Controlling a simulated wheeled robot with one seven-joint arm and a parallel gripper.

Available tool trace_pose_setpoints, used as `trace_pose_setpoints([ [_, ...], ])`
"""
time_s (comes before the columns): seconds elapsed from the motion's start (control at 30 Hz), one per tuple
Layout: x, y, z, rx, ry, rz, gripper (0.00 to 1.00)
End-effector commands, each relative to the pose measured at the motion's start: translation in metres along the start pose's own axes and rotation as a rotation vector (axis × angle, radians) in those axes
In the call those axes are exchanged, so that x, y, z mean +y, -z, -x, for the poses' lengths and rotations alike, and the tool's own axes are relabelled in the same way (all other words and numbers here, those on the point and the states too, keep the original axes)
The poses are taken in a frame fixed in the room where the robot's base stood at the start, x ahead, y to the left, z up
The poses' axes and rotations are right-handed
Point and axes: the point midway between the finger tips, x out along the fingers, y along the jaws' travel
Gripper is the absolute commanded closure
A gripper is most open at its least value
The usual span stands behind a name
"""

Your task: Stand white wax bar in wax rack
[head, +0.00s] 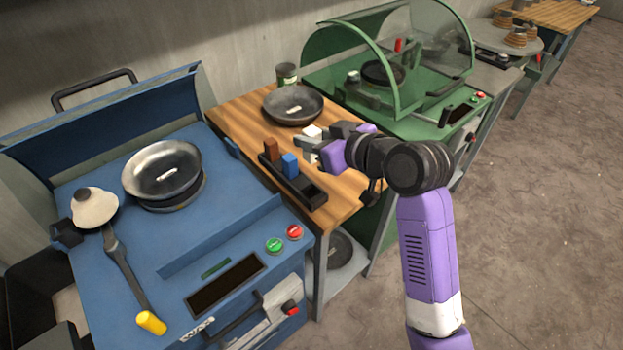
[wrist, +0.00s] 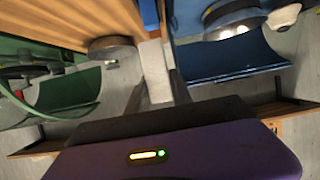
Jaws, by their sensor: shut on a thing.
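The white wax bar (head: 312,131) is in my gripper (head: 311,144), above the wooden table in the head view. In the wrist view the pale bar (wrist: 155,72) shows between the fingers of my gripper (wrist: 158,92). My gripper is shut on it. The black wax rack (head: 312,194) lies on the table, below and to the left of my gripper. A brown bar (head: 271,149) and a blue bar (head: 290,165) stand in the rack. The rack's front right end shows an empty slot. The bar's lower part is partly hidden by the gripper.
A dark pan (head: 293,104) and a jar (head: 287,74) stand at the table's back. A blue machine (head: 220,225) with a bowl (head: 162,168) is on the left. A green hooded machine (head: 436,120) is on the right. The wooden table (head: 235,112) has bare room around the rack.

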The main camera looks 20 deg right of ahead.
Motion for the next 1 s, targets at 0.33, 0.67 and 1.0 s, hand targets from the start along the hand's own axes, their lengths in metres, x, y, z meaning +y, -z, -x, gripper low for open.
trace_pose_setpoints([
  [0.33, -0.001, -0.069, -0.028, -0.002, 0.001, -0.001, 1.0],
  [0.67, -0.001, -0.1, -0.041, -0.002, 0.001, -0.001, 1.0],
  [1.0, 0.0, -0.118, -0.049, 0.003, 0.0, 0.001, 1.0],
])
